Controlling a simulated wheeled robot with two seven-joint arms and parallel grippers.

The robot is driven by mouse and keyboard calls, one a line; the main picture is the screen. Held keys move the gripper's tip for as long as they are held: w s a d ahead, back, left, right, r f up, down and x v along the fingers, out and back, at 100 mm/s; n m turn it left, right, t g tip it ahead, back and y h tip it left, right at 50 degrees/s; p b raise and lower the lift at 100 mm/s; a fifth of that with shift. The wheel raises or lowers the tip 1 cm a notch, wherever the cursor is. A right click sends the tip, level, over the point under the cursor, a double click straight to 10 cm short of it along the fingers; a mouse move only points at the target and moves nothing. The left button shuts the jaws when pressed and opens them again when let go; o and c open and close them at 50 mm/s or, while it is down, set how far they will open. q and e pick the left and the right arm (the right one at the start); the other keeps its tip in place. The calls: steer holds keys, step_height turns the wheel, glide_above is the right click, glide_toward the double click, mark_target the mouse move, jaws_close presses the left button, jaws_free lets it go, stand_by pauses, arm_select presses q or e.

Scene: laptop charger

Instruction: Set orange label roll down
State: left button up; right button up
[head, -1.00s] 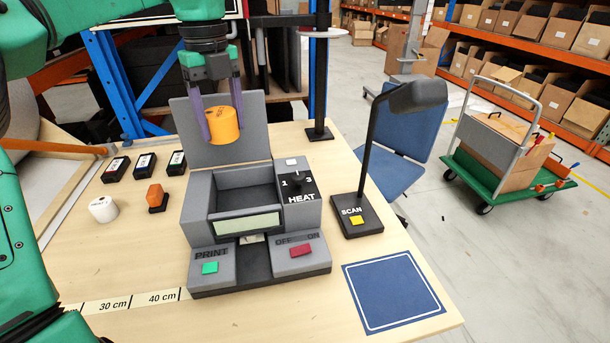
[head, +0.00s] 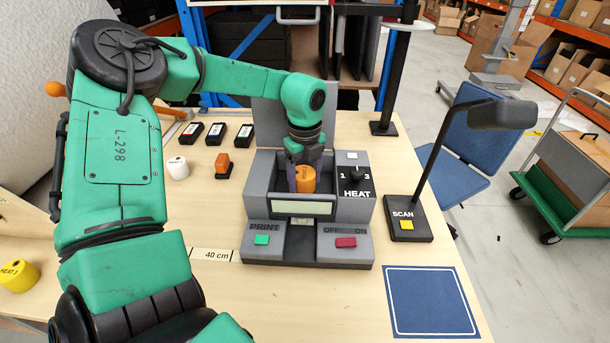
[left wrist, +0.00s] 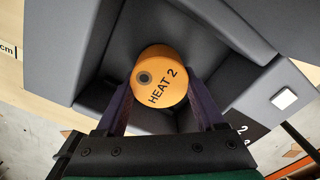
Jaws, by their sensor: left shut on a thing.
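The orange label roll (head: 305,180) is inside the open bay of the grey label printer (head: 352,212). My left gripper (head: 303,172) reaches down into the bay and is shut on the roll. In the left wrist view the orange roll (left wrist: 160,77) shows its end face marked "HEAT 2", between the two purple fingers of my left gripper (left wrist: 162,100). The printer's front wall hides the roll's lower part, so I cannot tell whether it touches the bay floor. My right gripper is not in view.
The printer lid stands open behind the bay. A white roll (head: 178,168), an orange block on a black base (head: 223,164) and black cartridges (head: 217,134) lie left. A yellow roll (head: 18,276) is far left. A scanner stand (head: 408,220) and blue mat (head: 432,301) are right.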

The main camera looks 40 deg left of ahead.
mark_target(305, 174)
arm_select(q)
steer(key=shift+w+f, duration=0.1)
steer(key=shift+f, duration=0.2)
steer(key=shift+f+b, duration=0.15)
steer(key=shift+b, duration=0.15)
steer(key=o, duration=1.4)
steer(key=shift+r, duration=0.55)
step_height(305, 174, up, 11)
steer(key=shift+r+b, duration=0.1)
steer(key=shift+b, duration=0.85)
